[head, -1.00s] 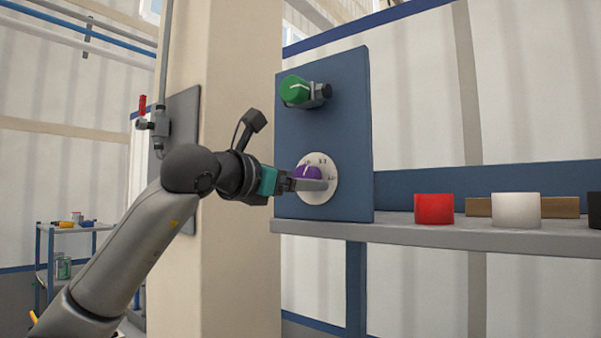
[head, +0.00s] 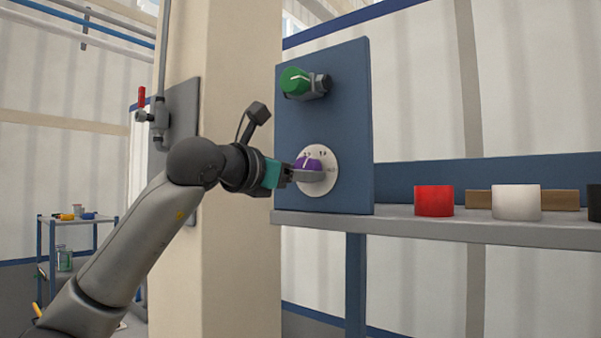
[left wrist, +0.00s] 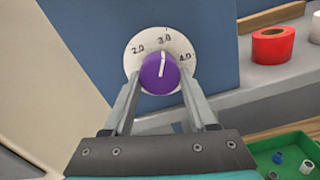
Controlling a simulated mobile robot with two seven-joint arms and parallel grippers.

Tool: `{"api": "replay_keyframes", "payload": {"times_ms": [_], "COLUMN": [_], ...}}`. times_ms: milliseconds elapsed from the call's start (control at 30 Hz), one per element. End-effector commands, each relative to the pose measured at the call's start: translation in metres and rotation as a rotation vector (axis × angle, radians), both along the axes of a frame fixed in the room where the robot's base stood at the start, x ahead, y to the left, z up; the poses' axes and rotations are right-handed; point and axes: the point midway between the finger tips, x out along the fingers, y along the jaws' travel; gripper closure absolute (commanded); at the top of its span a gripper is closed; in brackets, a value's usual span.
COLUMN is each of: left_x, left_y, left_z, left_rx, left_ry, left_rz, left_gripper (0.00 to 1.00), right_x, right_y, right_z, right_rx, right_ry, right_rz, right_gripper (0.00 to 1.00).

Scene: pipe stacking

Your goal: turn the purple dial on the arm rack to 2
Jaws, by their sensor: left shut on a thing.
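The purple dial (head: 307,163) sits on a round white scale (head: 327,179) low on a blue upright panel (head: 345,120). In the left wrist view the purple dial (left wrist: 157,78) has a white pointer line that points up, close to the 3.0 mark. The marks 2.0, 3.0 and 4.0 show on the scale (left wrist: 146,40), with 2.0 to the left. My left gripper (left wrist: 160,88) is shut on the dial, one finger on each side. It also shows in the head view (head: 303,175), where its fingers hide the dial's lower part. My right gripper is not in view.
A green knob (head: 295,81) is mounted above the purple dial. A grey shelf (head: 420,231) to the right carries a red roll (head: 434,201), a white roll (head: 516,203) and a black one (head: 594,207). A beige column (head: 235,270) stands behind my arm.

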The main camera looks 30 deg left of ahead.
Motion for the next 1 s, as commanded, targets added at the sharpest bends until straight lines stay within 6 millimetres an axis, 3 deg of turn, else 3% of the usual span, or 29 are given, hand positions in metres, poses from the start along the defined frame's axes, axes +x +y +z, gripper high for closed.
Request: {"api": "replay_keyframes", "payload": {"times_ms": [167, 567, 1000], "left_x": [0.0, 0.0, 0.0], "left_y": [0.0, -0.001, -0.003], "left_z": [0.0, 0.0, 0.0], "left_rx": [0.0, -0.091, -0.463], "left_ry": [0.0, 0.004, 0.033], "left_rz": [0.0, -0.002, -0.002], "left_gripper": [0.98, 0.98, 0.98], "right_x": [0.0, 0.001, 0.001], "right_y": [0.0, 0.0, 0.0], "right_z": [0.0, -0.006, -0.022], "right_rx": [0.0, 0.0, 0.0], "right_ry": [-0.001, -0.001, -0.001], "right_rz": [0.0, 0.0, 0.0], "right_gripper": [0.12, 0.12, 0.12]}}
